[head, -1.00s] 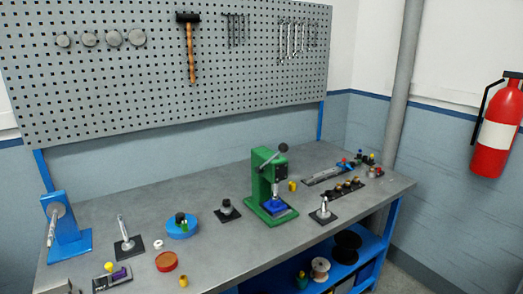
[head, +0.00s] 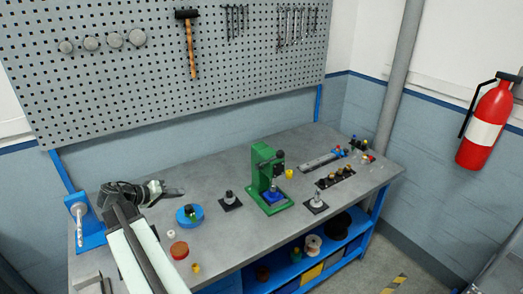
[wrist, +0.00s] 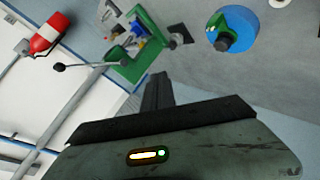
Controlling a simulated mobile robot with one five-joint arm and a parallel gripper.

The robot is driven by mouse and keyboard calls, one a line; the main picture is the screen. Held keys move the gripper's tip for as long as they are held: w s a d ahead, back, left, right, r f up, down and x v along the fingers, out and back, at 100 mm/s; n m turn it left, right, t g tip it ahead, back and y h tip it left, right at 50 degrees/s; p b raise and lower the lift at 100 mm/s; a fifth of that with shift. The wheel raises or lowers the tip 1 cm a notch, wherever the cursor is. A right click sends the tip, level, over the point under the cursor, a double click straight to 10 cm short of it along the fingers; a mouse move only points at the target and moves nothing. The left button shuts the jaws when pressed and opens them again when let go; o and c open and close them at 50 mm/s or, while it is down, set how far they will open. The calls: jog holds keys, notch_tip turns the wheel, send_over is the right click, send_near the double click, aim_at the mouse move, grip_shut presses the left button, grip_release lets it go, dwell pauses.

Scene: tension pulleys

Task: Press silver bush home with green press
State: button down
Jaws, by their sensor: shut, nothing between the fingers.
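The green press (head: 259,176) stands on the bench, right of the middle. Its lever with a dark knob (head: 280,153) is raised. A blue fixture (head: 273,196) sits under its ram. The press also shows in the wrist view (wrist: 133,72), with its lever (wrist: 95,66) sticking out to the left. I cannot pick out the silver bush; the spot under the ram is too small to read. My gripper (head: 180,191) is shut and empty at the left of the bench, above the top and well apart from the press. Its fingers show in the wrist view (wrist: 157,80).
A blue round holder (head: 189,215) stands near my gripper. Dark-based posts (head: 230,201) (head: 316,203) flank the press. A dark rack (head: 335,178) lies to the right. The bench behind the holder and press is clear.

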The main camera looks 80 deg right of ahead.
jog(key=s+d+r+m+g, duration=0.3)
jog(key=s+d+r, duration=0.2)
jog(key=s+d, duration=0.3)
notch_tip(320, 180, up, 7)
jog(key=m+g+h, duration=0.1)
jog(key=m+g, duration=0.2)
jog(key=g, duration=0.1)
send_over(269, 161)
jog(key=w+a, duration=0.2)
jog(key=w, duration=0.2)
jog(key=shift+s+a+f+b, duration=0.2)
jog(key=shift+s+f+b, duration=0.45)
jog(key=shift+s, duration=0.2)
jog(key=shift+s+a+f+b, duration=0.2)
jog(key=shift+s+f+b, duration=0.35)
jog(key=shift+s+f, duration=0.25)
jog(key=shift+s, duration=0.15)
